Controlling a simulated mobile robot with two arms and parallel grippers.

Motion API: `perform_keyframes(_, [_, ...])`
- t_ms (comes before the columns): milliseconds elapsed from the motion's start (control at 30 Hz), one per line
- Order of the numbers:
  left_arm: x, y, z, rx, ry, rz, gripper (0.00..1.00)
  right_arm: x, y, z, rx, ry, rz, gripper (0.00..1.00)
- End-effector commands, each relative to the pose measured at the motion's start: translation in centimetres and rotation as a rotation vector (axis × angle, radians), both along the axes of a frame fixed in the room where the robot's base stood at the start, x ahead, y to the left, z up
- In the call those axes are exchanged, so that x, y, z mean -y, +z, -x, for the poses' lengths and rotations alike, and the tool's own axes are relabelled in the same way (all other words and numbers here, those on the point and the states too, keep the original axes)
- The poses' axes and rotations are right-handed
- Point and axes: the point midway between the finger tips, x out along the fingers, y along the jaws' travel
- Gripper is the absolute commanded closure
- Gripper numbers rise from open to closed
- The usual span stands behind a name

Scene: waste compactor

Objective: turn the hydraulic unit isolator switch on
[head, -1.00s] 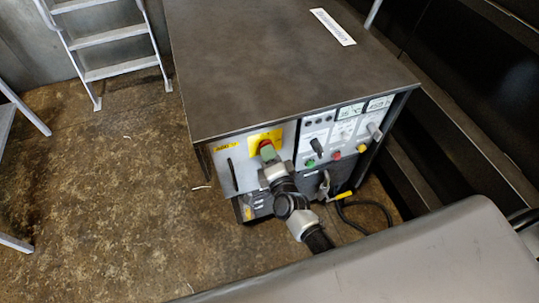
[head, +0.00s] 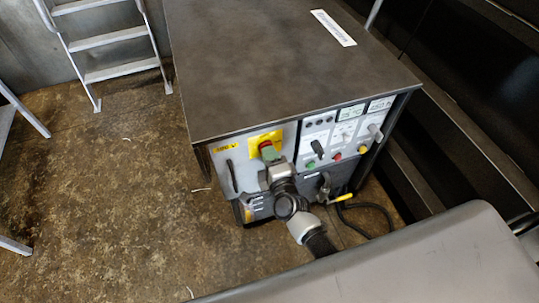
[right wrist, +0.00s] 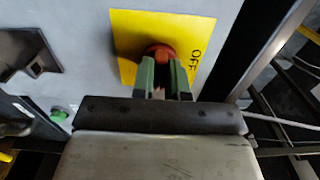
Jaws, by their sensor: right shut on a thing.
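The isolator switch has a red knob (head: 265,144) on a yellow plate (head: 256,140), at the upper left of the hydraulic unit's front panel. In the right wrist view the red knob (right wrist: 160,51) sits on the yellow plate (right wrist: 126,40), and the word OFF reads on the plate right of the knob. My right gripper (right wrist: 163,66), with green fingers, is shut on the knob, one finger on each side. The fingers hide part of the knob, so its exact angle is unclear. My right gripper (head: 269,154) also shows in the head view. My left gripper is not in view.
The hydraulic unit (head: 280,70) has a flat dark top. Right of the switch is a panel with a black selector (head: 317,149) and coloured buttons. A black cable with a yellow end (head: 346,196) lies at its base. A step ladder (head: 105,40) stands at the upper left.

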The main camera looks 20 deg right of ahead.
Motion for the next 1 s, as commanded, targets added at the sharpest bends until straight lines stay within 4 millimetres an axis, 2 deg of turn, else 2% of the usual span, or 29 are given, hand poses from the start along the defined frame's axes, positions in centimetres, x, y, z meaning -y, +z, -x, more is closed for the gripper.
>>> perform_keyframes(100, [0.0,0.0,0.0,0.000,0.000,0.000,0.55,0.0,-0.1,0.1,-0.003,0.000,-0.005,1.00])
perform_keyframes(133, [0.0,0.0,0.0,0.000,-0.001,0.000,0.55,0.0,-0.1,0.1,-0.003,0.000,-0.005,0.82])
perform_keyframes(267, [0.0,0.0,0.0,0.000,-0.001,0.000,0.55,0.0,-0.1,0.0,-0.002,0.000,-0.003,0.62])
perform_keyframes(533, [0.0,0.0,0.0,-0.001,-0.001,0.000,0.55,0.0,0.0,0.1,-0.001,0.000,-0.002,0.61])
perform_keyframes(667, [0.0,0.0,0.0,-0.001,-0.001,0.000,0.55,0.0,-0.1,1.0,-0.002,0.000,-0.002,0.61])
perform_keyframes(1000, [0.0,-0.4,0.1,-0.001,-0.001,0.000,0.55,0.3,-0.2,7.6,-0.004,0.000,-0.002,0.61])
